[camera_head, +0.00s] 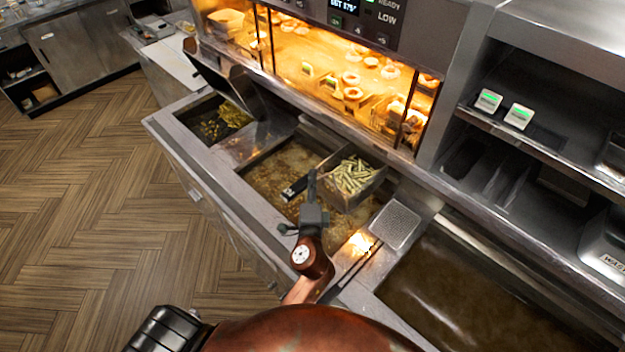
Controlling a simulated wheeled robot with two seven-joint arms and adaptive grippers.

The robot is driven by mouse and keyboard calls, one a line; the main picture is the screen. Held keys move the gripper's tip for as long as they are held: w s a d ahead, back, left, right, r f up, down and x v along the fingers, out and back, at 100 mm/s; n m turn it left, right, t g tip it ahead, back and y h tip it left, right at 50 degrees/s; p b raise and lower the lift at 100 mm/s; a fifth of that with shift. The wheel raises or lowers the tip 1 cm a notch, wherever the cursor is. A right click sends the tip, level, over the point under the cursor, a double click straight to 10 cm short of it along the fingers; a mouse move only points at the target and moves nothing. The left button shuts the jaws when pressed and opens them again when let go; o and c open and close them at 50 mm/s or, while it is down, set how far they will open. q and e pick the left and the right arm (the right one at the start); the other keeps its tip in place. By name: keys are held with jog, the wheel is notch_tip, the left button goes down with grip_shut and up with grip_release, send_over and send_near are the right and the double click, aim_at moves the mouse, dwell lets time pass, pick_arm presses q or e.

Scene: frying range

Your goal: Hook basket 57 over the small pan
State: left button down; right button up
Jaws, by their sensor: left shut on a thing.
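A metal fry basket (378,184) filled with pale fries sits over the right part of the middle oil pan (262,177), the smaller of the two open oil pans. I cannot read a number on it, nor tell whether it hangs from the rear edge or is held up only by me. My left gripper (312,188) is shut on the basket's handle, whose dark end (292,190) sticks out to the left. The gripper hides part of the handle and the basket's near side. My right gripper is not in view.
A larger oil pan (450,295) lies at right, with a perforated metal plate (396,224) between the pans. A bin with fries (232,115) is at left. A lit warming cabinet (330,70) and a shelf unit (540,140) stand behind.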

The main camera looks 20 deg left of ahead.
pick_arm(q)
jog(key=shift+f, duration=0.1)
jog(key=c, duration=1.7)
grip_release()
jog(key=shift+c, duration=0.2)
jog(key=shift+f, duration=0.1)
jog(key=v, duration=1.2)
